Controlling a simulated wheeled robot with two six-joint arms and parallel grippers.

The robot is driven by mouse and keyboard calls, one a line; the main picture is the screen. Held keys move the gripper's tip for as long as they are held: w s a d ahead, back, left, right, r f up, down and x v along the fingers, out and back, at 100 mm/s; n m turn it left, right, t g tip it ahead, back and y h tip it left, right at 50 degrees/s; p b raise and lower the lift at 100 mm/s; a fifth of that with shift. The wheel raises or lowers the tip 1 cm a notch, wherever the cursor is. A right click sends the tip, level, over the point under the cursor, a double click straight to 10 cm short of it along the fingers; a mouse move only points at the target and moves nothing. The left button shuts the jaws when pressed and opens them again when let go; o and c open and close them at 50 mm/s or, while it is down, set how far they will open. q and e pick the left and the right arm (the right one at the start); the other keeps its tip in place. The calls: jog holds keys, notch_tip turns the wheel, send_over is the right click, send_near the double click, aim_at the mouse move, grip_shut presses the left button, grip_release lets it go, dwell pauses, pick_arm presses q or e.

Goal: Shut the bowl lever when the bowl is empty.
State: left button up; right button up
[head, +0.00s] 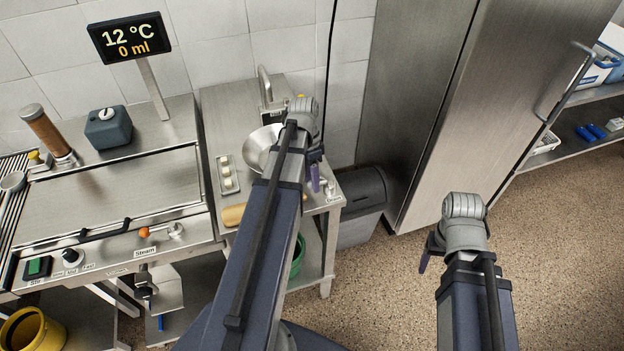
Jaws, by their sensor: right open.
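A metal bowl (258,150) stands on the right counter, partly hidden by my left arm; the part of its inside that shows looks bare metal. A display (130,38) reads 12 °C and 0 ml. A small lever or valve (330,189) with a label too small to read sits at the counter's front right edge; its position is unclear. My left gripper (315,178) is over the counter, right of the bowl and near that valve; its opening is hidden. My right gripper (424,262) is open over the floor, away from the counter.
An orange-knobbed lever (145,232) labelled Steam is on the left machine's front. A tray with pale pieces (227,174) lies left of the bowl. A grey bin (362,200) and a tall steel cabinet (420,110) stand to the right. The floor (560,240) at right is clear.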

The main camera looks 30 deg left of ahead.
pick_arm(q)
jog(key=shift+o, duration=1.2)
notch_tip(320, 180, up, 8)
jog(key=a+p, duration=0.1)
jog(key=p, duration=0.6)
jog(key=shift+w+a+f+p, duration=0.15)
jog(key=shift+w+p, duration=0.2)
jog(key=s+d+n+y, duration=0.1)
jog(key=s+d, duration=0.3)
jog(key=d, duration=1)
jog(key=s+d+n+y, duration=0.1)
jog(key=s+d, duration=0.3)
jog(key=d, duration=1)
jog(key=shift+s+d+f+t+y, duration=0.2)
jog(key=shift+d+t+y, duration=0.15)
jog(key=shift+y, duration=0.25)
